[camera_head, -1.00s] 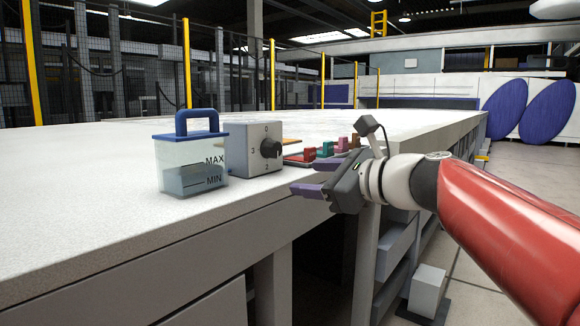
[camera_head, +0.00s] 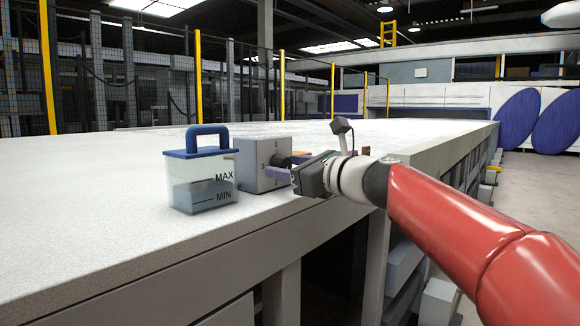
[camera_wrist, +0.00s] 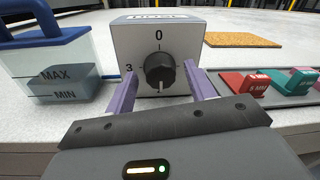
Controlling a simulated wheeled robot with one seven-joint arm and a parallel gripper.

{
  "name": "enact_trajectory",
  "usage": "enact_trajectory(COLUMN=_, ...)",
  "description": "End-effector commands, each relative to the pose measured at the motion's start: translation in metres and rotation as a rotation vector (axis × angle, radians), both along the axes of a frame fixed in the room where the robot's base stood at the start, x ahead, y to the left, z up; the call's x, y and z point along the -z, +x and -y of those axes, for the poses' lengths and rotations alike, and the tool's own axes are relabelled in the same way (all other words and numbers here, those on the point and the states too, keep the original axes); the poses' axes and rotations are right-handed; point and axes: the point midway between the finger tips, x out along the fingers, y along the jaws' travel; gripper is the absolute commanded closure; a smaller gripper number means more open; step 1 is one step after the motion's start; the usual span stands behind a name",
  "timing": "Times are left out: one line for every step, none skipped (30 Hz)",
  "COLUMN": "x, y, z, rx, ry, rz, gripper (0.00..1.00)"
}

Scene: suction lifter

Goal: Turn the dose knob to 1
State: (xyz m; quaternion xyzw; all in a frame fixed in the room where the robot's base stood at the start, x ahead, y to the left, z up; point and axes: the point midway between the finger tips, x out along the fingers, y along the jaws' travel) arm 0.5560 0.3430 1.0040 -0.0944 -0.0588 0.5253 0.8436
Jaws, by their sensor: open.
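The dose knob (camera_wrist: 160,72) is a black round knob on the front of a grey box (camera_wrist: 128,45). In the wrist view, 0 shows above the knob and 3 to its left. A white mark on the knob points down. The numbers right of and below it are hidden behind my gripper. My gripper (camera_wrist: 161,68) is open, its purple fingers on either side of the knob, with small gaps visible. In the head view, my gripper (camera_head: 279,168) is at the box's front and covers most of the knob.
A clear container (camera_head: 201,185) with a blue lid and handle, marked MAX and MIN, stands left of the box. In the wrist view, red (camera_wrist: 256,84) and teal (camera_wrist: 293,80) pieces sit in a tray to the right. A cork-coloured mat (camera_wrist: 242,40) lies behind.

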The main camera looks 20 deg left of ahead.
Motion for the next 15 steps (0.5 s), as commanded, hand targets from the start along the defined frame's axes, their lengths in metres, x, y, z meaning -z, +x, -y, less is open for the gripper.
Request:
enact_trajectory(x=0.0, y=-0.0001, z=0.0002, rx=0.0, ry=0.0, rz=0.0, gripper=0.46)
enact_trajectory(x=0.0, y=-0.0001, z=0.0002, rx=0.0, ry=0.0, rz=0.0, gripper=0.47)
enact_trajectory(x=0.0001, y=-0.0001, z=0.0003, rx=0.0, ry=0.0, rz=0.0, gripper=0.52)
enact_trajectory(x=0.0001, y=-0.0001, z=0.0003, rx=0.0, ry=0.0, rz=0.0, gripper=0.56)
enact_trajectory(x=0.0001, y=-0.0001, z=0.0004, rx=0.0, ry=0.0, rz=0.0, gripper=0.6)
enact_trajectory(x=0.0001, y=-0.0001, z=0.0004, rx=0.0, ry=0.0, rz=0.0, gripper=0.65)
enact_trajectory(x=0.0001, y=-0.0001, z=0.0004, rx=0.0, ry=0.0, rz=0.0, gripper=0.69)
enact_trajectory(x=0.0001, y=0.0, z=0.0005, rx=0.001, ry=0.0, rz=0.0, gripper=0.73)
enact_trajectory(x=0.0, y=0.0, z=0.0005, rx=0.001, ry=0.0, rz=0.0, gripper=0.78)
enact_trajectory(x=-0.0001, y=0.0001, z=0.0007, rx=0.001, ry=0.0, rz=0.0, gripper=0.82)
enact_trajectory(x=-0.0001, y=0.0001, z=0.0007, rx=0.001, ry=0.0, rz=0.0, gripper=0.86)
enact_trajectory(x=-0.0001, y=0.0002, z=0.0008, rx=0.002, ry=0.0, rz=0.0, gripper=0.88)
enact_trajectory(x=0.0, y=0.0002, z=0.0009, rx=0.002, ry=0.0, rz=0.001, gripper=0.88)
enact_trajectory(x=-0.0001, y=0.0003, z=0.0009, rx=0.002, ry=0.0, rz=0.002, gripper=0.88)
enact_trajectory(x=0.0001, y=0.0003, z=0.001, rx=0.002, ry=-0.001, rz=0.004, gripper=0.88)
